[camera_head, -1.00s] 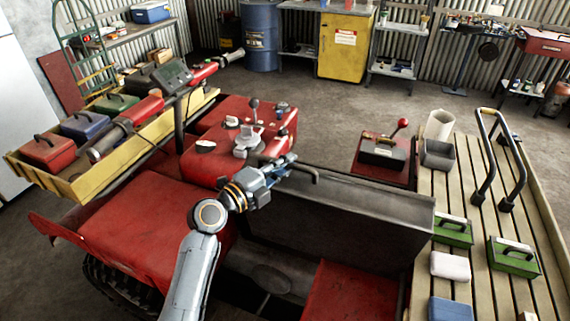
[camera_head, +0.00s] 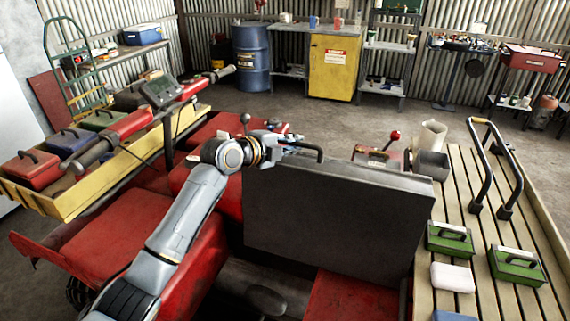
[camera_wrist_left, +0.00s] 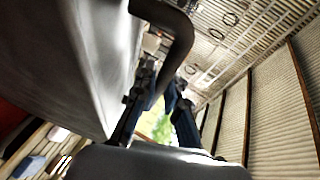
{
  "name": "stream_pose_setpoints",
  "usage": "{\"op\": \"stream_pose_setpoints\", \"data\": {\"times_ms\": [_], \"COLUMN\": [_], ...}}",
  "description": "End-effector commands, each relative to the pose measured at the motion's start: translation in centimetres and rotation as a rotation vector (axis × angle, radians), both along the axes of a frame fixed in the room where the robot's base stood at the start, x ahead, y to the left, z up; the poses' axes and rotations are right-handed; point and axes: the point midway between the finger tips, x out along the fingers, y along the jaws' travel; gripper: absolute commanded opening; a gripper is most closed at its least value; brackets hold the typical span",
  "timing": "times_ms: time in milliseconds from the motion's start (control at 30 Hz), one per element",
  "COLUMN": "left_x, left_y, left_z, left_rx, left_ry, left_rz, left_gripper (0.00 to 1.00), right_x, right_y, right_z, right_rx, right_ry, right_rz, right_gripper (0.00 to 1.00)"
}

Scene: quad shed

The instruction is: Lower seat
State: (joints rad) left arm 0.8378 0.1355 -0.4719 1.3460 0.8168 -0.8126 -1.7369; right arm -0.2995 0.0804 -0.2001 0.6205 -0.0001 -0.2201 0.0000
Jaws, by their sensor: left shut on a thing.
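The seat (camera_head: 340,215) is a dark grey slab standing on edge in the middle of the head view, its broad face towards me. A black bent handle (camera_head: 312,149) sticks up at its upper left edge. My left gripper (camera_head: 284,143) is shut on this handle, its arm coming in from the lower left. The left wrist view shows the dark handle (camera_wrist_left: 178,45) curving from the grey seat (camera_wrist_left: 75,65) to my left gripper (camera_wrist_left: 160,90). The fingertips are partly hidden there. My right gripper is not in view.
A red vehicle body (camera_head: 110,230) surrounds the seat. A yellow tray (camera_head: 70,200) with toolboxes lies at left. A slatted wooden bed (camera_head: 465,190) at right carries green boxes (camera_head: 450,237) and a black rail (camera_head: 485,170). A red-knobbed lever (camera_head: 393,137) stands behind the seat.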

Motion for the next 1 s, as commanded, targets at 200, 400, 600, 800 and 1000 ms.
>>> {"op": "stream_pose_setpoints", "data": {"times_ms": [200,400,600,800,1000], "left_x": [3.5,5.7,7.4,8.8,9.7], "left_y": [-1.1,-1.9,-2.5,-2.9,-3.2], "left_z": [-0.7,-1.0,-1.3,-1.5,-1.7], "left_rx": [0.016,0.015,0.012,0.012,0.014], "left_ry": [0.051,0.051,0.051,0.05,0.05], "left_rz": [0.002,0.001,0.001,0.001,0.0], "left_gripper": [0.0,0.0,0.0,0.0,0.0], "right_x": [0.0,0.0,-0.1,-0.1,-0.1], "right_y": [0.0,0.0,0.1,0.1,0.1], "right_z": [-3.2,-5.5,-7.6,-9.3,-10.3], "right_rx": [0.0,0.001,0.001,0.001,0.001], "right_ry": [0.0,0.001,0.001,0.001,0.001], "right_rz": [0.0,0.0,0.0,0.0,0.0], "right_gripper": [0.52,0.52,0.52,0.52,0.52]}}
